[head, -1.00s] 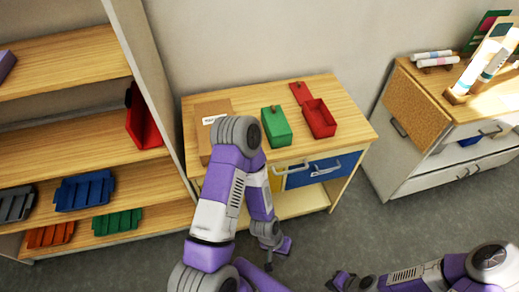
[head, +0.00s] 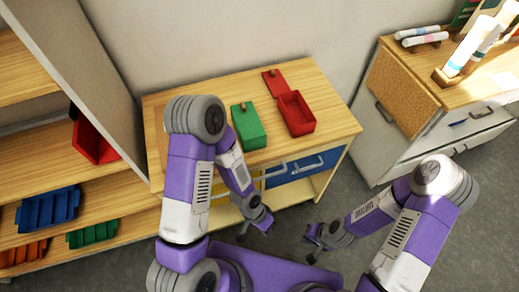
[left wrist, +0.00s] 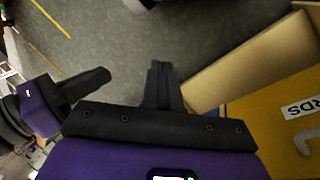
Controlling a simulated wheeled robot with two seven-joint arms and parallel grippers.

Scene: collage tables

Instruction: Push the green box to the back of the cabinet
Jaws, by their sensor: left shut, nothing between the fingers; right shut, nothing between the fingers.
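The green box (head: 248,126), lidded with a small brown knob, stands on the wooden top of the cabinet (head: 325,109), left of an open red box (head: 295,114). My left arm passes in front of the cabinet's left part. My left gripper (head: 257,222) is low in front of the cabinet, apart from the green box; in the left wrist view its fingers (left wrist: 162,85) are shut and empty. My right gripper (head: 316,242) is shut and empty, low in front of the cabinet's right side. The green box is out of the left wrist view.
The cabinet front has a blue drawer (head: 307,166) and a yellow drawer (left wrist: 255,125), partly hidden in the head view. A shelf with coloured bins (head: 48,208) stands at left. A second cabinet (head: 440,108) stands at right. Grey floor (head: 370,205) lies between.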

